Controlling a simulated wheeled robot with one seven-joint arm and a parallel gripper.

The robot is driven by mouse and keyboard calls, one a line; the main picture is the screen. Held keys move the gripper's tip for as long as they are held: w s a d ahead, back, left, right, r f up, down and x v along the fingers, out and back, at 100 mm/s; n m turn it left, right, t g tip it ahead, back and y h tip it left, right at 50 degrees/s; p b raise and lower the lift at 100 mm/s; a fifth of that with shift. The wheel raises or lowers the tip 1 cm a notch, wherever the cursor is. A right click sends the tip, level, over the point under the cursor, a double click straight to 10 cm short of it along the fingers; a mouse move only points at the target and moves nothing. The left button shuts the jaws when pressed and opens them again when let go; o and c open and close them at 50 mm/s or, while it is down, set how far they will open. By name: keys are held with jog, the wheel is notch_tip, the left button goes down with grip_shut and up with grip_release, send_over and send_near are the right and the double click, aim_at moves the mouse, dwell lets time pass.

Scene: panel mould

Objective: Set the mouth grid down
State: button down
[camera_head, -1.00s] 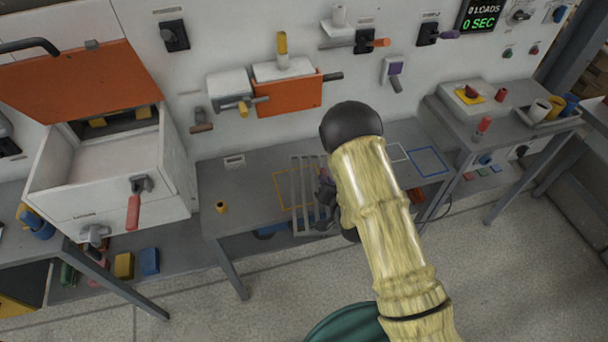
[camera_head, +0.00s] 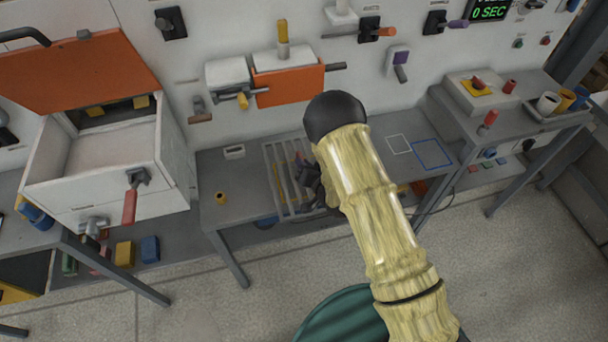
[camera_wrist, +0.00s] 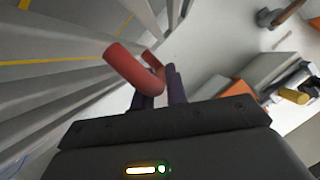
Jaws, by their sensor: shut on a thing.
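The mouth grid is a grey frame of parallel bars (camera_head: 275,180) over the left part of the middle bench in the head view. Its bars (camera_wrist: 60,88) fill the left of the wrist view. My gripper (camera_head: 312,182) is at the grid's right side, partly hidden by my arm. In the wrist view my gripper (camera_wrist: 160,88) is shut on the grid's red handle (camera_wrist: 135,70). A yellow outline (camera_wrist: 30,62) on the bench shows between and beyond the bars. I cannot tell whether the grid touches the bench.
A small yellow cup (camera_head: 220,198) and a white block (camera_head: 234,152) stand left of the grid. White (camera_head: 399,145) and blue (camera_head: 432,154) outlines to the right are empty. An open white box (camera_head: 105,165) is at left. An orange-fronted wall unit (camera_head: 290,88) hangs behind the bench.

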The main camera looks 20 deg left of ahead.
jog(key=shift+f, duration=0.75)
jog(key=shift+f, duration=0.1)
jog(key=shift+f+p, duration=0.35)
jog(key=shift+f, duration=1.65)
jog(key=shift+f, duration=0.15)
jog(key=c, duration=1.4)
grip_release()
